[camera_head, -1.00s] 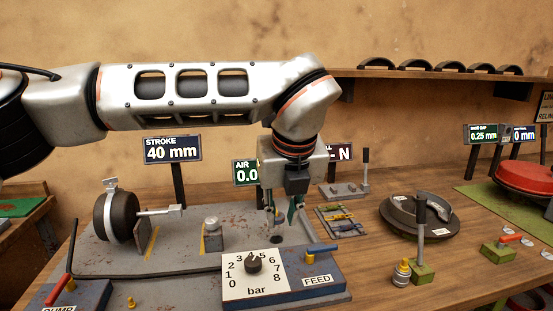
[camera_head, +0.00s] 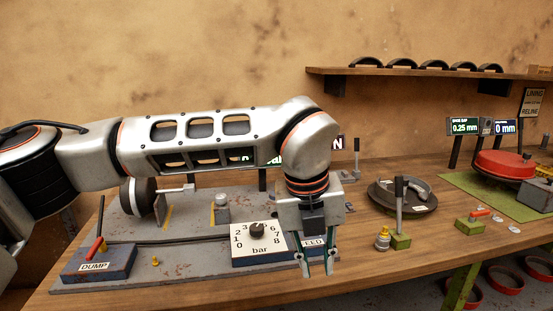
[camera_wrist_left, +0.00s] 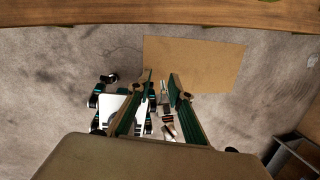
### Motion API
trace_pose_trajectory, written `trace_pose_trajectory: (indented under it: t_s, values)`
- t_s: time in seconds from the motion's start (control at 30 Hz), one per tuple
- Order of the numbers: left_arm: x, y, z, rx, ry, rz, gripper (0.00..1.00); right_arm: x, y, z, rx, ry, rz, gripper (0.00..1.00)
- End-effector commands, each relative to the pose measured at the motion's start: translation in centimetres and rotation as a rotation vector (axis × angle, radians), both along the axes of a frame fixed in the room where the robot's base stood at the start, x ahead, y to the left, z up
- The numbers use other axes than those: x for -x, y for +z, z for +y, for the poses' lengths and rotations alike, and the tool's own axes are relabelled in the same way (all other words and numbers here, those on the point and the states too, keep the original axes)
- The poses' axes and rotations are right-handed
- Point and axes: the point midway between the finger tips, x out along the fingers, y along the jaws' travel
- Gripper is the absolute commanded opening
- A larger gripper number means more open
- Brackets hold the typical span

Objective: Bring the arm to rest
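My left arm comes in from the left in the head view and crosses in front of the bench. My left gripper (camera_head: 316,272) points down over the front edge of the bench, in front of the FEED block. Its two fingers are apart with nothing between them. In the left wrist view the open fingers (camera_wrist_left: 160,78) hang above the floor, with a tan mat (camera_wrist_left: 195,64) lying below. My right gripper does not show in the head view.
The rig plate (camera_head: 190,240) carries the bar dial (camera_head: 258,240), the DUMP block (camera_head: 97,262) with a red lever, and a brake chamber (camera_head: 137,198). To the right are a round brake drum (camera_head: 402,197) and a green-based lever (camera_head: 400,240). Red rings lie under the bench.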

Motion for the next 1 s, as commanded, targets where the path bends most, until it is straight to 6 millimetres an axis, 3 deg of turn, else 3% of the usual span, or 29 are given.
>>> trace_pose_trajectory:
  t_s: [0.1,0.23,0.4,0.53,0.63,0.77,0.9,1.0]
  values:
    - [3.7,-2.3,-3.2,0.124,-0.111,0.129,0.2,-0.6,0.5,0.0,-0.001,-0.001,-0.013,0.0]
    - [8.4,-3.6,-7.0,0.317,-0.229,0.288,0.2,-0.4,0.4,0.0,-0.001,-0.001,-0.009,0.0]
    - [13.8,-2.5,-11.3,0.636,-0.334,0.478,0.2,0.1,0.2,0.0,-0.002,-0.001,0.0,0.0]
    - [16.2,0.0,-13.3,0.898,-0.35,0.594,0.2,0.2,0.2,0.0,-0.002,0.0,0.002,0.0]
    - [16.7,2.2,-14.1,1.103,-0.324,0.665,0.2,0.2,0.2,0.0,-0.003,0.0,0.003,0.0]
    - [15.6,4.8,-14.0,1.364,-0.236,0.73,0.2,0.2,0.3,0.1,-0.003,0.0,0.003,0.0]
    - [12.5,6.5,-12.6,1.625,-0.076,0.765,0.2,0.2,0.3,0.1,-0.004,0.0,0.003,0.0]
    - [9.5,6.4,-10.7,1.79,0.081,0.769,0.2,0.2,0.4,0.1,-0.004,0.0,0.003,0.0]
